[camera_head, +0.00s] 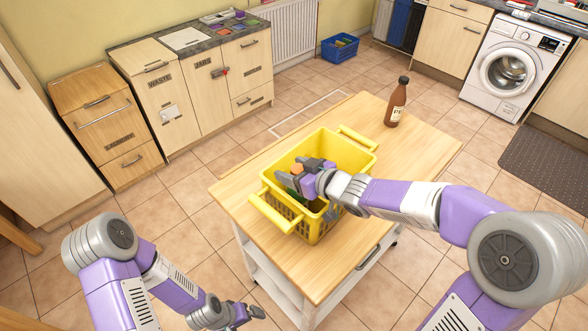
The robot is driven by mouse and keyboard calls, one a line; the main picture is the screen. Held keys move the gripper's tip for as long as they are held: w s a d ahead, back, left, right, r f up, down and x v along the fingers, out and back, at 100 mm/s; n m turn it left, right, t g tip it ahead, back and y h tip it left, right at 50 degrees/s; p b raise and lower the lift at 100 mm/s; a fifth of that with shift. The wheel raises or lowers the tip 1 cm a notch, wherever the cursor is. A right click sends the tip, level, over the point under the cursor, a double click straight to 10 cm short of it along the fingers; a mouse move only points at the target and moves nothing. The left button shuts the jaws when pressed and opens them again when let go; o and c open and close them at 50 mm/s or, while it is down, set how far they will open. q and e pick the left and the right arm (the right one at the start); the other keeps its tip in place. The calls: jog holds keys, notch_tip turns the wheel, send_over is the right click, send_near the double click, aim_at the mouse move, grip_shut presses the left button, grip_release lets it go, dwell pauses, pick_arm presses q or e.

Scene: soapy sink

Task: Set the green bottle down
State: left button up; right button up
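The green bottle (293,189) shows only in part, as green below my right gripper and what looks like an orange cap between its fingers. It is inside the yellow basket (359,158), which stands on the wooden tabletop (420,150). My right gripper (300,172) reaches into the basket from the right and appears shut on the bottle's top. Whether the bottle touches the basket floor is hidden. My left gripper (248,313) hangs low beside the table, away from the basket; its finger gap is unclear.
A brown bottle (396,104) with a dark cap stands upright near the table's far edge. The yellow basket's two raised handles (275,214) stand at its ends. Cabinets and a washing machine (507,70) line the walls.

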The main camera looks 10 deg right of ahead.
jog(key=shift+r, duration=0.15)
jog(key=shift+s+d+r+p, duration=0.2)
jog(key=shift+p, duration=0.15)
jog(key=p+v, duration=0.5)
jog(key=v, duration=0.6)
jog(key=shift+s, duration=0.2)
